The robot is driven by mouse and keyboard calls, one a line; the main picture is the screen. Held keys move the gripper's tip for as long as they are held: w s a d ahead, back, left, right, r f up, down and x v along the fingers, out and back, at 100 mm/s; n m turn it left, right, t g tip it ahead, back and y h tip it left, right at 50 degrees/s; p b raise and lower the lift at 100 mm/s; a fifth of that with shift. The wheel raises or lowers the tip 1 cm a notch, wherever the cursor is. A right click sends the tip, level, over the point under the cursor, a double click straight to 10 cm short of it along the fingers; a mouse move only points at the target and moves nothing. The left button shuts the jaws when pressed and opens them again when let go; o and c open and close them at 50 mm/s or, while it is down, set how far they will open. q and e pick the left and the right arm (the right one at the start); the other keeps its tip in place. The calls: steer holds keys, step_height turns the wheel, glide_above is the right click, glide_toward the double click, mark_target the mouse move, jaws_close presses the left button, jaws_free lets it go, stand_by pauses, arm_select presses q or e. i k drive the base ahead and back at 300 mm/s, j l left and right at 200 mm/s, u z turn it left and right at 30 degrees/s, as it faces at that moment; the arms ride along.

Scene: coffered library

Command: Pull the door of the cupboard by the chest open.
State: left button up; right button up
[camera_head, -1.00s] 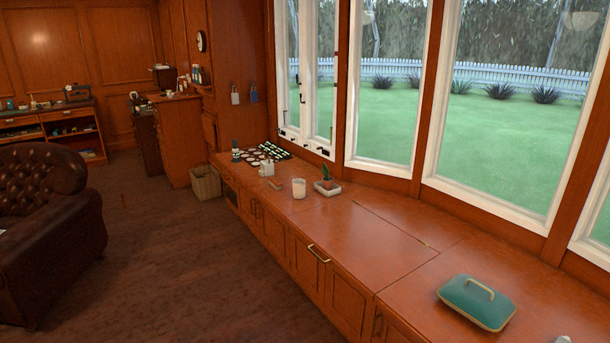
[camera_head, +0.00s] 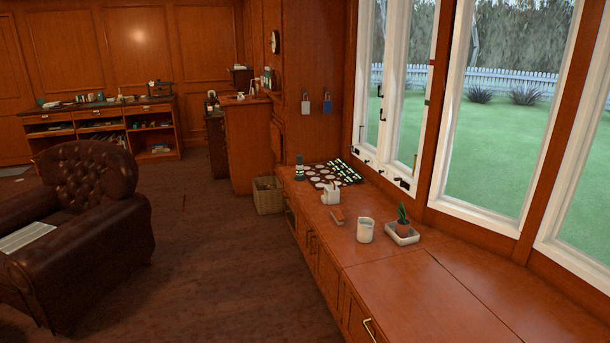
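A long wooden window bench (camera_head: 385,283) runs along the right under the windows. Its front has cupboard doors (camera_head: 327,275), seen at a steep angle, with a slim dark handle (camera_head: 310,243); they look shut. A brass handle (camera_head: 370,330) sits on the front near the bottom edge, below a seamed lid panel (camera_head: 430,300) in the bench top. This section may be the chest; I cannot tell for sure. The bench's nearer end is cut off by the frame. Neither of my grippers is in view.
A leather armchair (camera_head: 80,220) stands left. A wicker basket (camera_head: 268,195) sits at the bench's far end. The floor (camera_head: 220,270) between is clear.

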mark_target(329, 280)
steer(key=i+j+u, duration=0.35)
steer(key=i, duration=0.75)
steer(key=i+l+u, duration=0.3)
steer(key=i, duration=0.75)
steer(key=j, duration=0.1)
